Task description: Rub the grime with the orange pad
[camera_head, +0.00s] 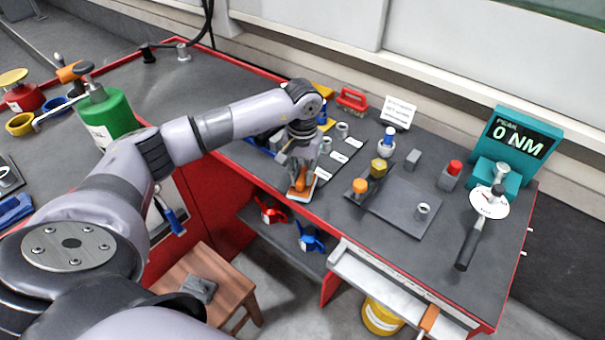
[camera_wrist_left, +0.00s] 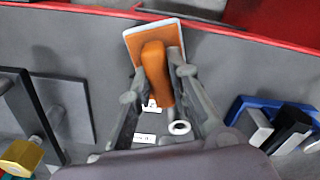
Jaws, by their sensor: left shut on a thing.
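The orange pad (camera_head: 301,183) has an orange handle and a pale base. In the head view it is at the front red edge of the grey bench top. My left gripper (camera_head: 299,167) is above it, shut on its handle. In the left wrist view the orange pad (camera_wrist_left: 155,72) sits between the fingers of my left gripper (camera_wrist_left: 160,85), its pale rim showing. I cannot tell whether the pad touches the bench. I cannot make out the grime in either view. My right gripper is not in view.
A grey plate (camera_head: 404,212) with fittings lies right of the pad. A torque tester (camera_head: 508,148) reading 0 NM and a black-handled wrench (camera_head: 470,240) are farther right. A blue tray (camera_wrist_left: 270,112) shows in the wrist view. A wooden stool (camera_head: 195,275) stands below.

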